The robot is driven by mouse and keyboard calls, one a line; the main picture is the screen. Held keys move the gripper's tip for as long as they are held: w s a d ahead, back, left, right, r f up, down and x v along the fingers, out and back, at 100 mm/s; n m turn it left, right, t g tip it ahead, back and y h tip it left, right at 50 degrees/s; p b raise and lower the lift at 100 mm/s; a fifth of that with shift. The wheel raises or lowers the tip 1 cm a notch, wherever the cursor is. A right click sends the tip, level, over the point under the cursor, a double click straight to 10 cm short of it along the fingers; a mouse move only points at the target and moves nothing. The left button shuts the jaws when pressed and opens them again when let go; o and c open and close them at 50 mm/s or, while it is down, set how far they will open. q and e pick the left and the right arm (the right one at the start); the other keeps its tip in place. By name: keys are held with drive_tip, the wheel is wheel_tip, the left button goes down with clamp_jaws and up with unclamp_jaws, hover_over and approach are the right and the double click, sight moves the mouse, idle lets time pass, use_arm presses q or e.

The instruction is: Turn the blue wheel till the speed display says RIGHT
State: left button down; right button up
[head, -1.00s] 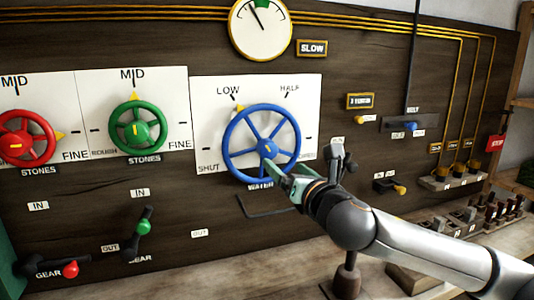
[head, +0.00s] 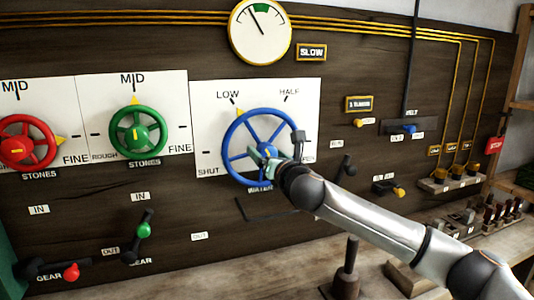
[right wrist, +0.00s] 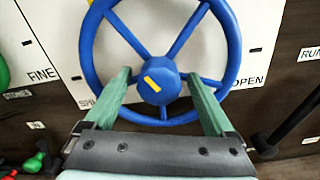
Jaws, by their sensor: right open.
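The blue wheel (head: 234,135) is on a white plate marked LOW, HALF and SHUT; OPEN shows in the right wrist view. A yellow pointer stands at its upper left, near LOW. The speed display (head: 312,52) reads SLOW, beside a round dial (head: 260,30) whose needle points up and left of the green band. My right gripper (head: 262,158) is in front of the wheel's lower part. In the right wrist view its open green fingers (right wrist: 160,98) stand on either side of the wheel's hub (right wrist: 160,86). Whether they touch the wheel I cannot tell.
A green wheel (head: 138,131) and a red wheel (head: 26,141) are to the left on the panel. Levers with green (head: 143,230) and red (head: 71,271) knobs are below them. A wooden bench (head: 215,275) runs along the bottom, with a dark upright handle (head: 348,268).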

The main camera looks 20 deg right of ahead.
drive_tip(key=shift+w, duration=0.3)
drive_tip(key=c, duration=1.4)
